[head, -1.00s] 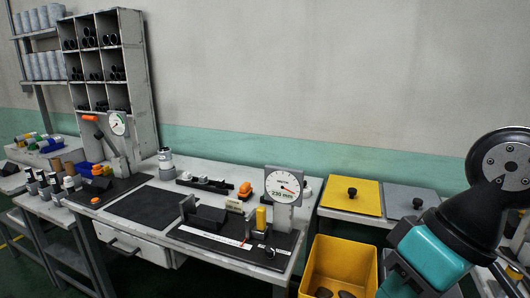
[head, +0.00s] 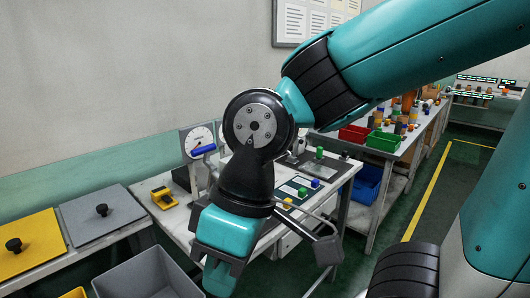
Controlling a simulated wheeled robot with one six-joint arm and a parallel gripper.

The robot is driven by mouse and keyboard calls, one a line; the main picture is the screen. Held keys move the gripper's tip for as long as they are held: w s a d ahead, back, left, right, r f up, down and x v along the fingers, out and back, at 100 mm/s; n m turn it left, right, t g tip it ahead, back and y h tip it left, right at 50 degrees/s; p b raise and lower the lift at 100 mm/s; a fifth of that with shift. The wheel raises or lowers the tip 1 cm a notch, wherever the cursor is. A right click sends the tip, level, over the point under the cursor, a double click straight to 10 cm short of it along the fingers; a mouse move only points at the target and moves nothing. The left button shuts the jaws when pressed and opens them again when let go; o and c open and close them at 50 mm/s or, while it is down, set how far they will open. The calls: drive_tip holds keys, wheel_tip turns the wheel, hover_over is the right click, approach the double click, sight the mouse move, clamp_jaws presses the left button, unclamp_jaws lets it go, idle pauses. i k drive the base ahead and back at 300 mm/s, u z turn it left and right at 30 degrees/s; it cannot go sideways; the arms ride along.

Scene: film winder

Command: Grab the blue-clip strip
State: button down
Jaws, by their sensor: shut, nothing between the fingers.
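A small blue clip (head: 315,183) is on a dark mat on the middle bench, with a green clip (head: 303,192) and a yellow clip (head: 287,203) beside it. Pale strips seem to lie under these clips, but they are too small to make out well. My gripper (head: 219,276) hangs at the lower middle of the head view, in front of the bench and left of the clips. It is shut and holds nothing; its tips are partly cut off by the bottom edge. My wrist and gripper hide part of the bench.
A gauge (head: 198,140) and a blue handle (head: 203,150) stand at the bench's left. Another table with red (head: 354,134) and green (head: 384,141) trays stands behind.

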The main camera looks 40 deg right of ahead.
sight(314, 184)
drive_tip(key=z, duration=1.65)
drive_tip(key=i, duration=1.25)
drive_tip(key=u, duration=0.1)
